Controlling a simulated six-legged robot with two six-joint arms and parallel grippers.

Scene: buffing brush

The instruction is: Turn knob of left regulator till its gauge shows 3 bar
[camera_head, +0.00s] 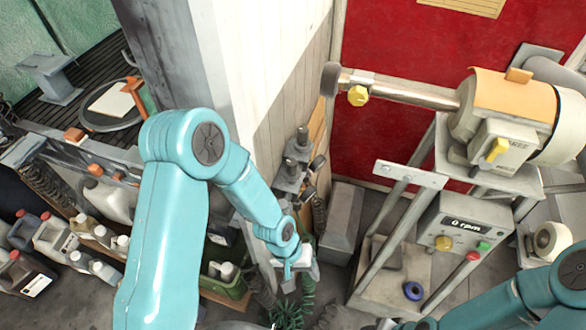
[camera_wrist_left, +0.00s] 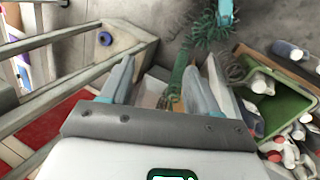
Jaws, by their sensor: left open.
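Two small grey fittings with dark round knobs, which look like the regulators, sit on a wooden board beside the white wall corner. One (camera_head: 302,139) is farther back and the other (camera_head: 290,168) is nearer. I cannot make out a gauge dial or reading on either. My left gripper (camera_head: 297,266) is below and in front of them, apart from both. In the left wrist view its open fingers (camera_wrist_left: 158,72) hold nothing and point down toward the floor; no regulator is recognisable there. My right arm enters at the lower right, with its gripper end cut off at the bottom edge.
A buffing machine (camera_head: 515,110) stands at the right, with its control box (camera_head: 455,232) reading 0 rpm. A grey metal box (camera_head: 343,215) stands by the red panel. Several bottles and jugs (camera_head: 55,238) fill the left. A green crate (camera_wrist_left: 278,110) lies at the wrist view's right.

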